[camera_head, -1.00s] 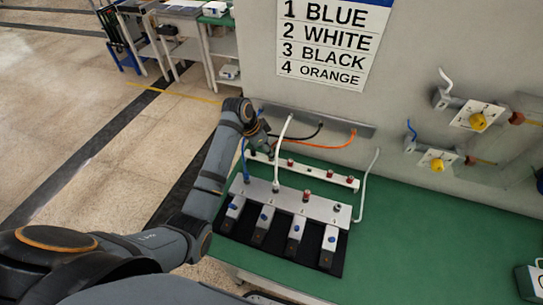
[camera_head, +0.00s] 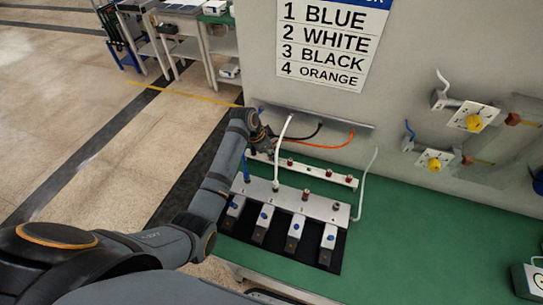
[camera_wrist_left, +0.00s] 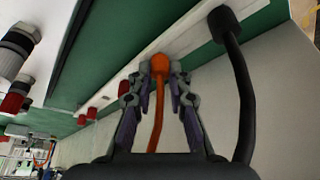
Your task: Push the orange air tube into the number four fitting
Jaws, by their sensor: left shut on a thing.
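My left gripper (camera_head: 270,141) is at the left end of the white rail. In the wrist view the gripper (camera_wrist_left: 160,72) is shut on the orange tube (camera_wrist_left: 158,115) just below its orange end (camera_wrist_left: 160,64), which points away from my palm. In the head view the orange tube (camera_head: 330,145) curves from the gripper to the wall bracket. The silver fitting block (camera_head: 318,207) stands nearer to me. The number four fitting (camera_head: 336,206), at its right end, has no tube in it. The blue tube (camera_head: 246,168) and white tube (camera_head: 280,150) stand at the first two fittings. My right gripper is not in view.
The black tube (camera_wrist_left: 242,90) runs close beside the gripper, its black end (camera_wrist_left: 222,22) at the white rail. The white rail (camera_head: 325,174) with red parts lies behind the fitting block. A loose white tube (camera_head: 366,185) rises right of the block.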

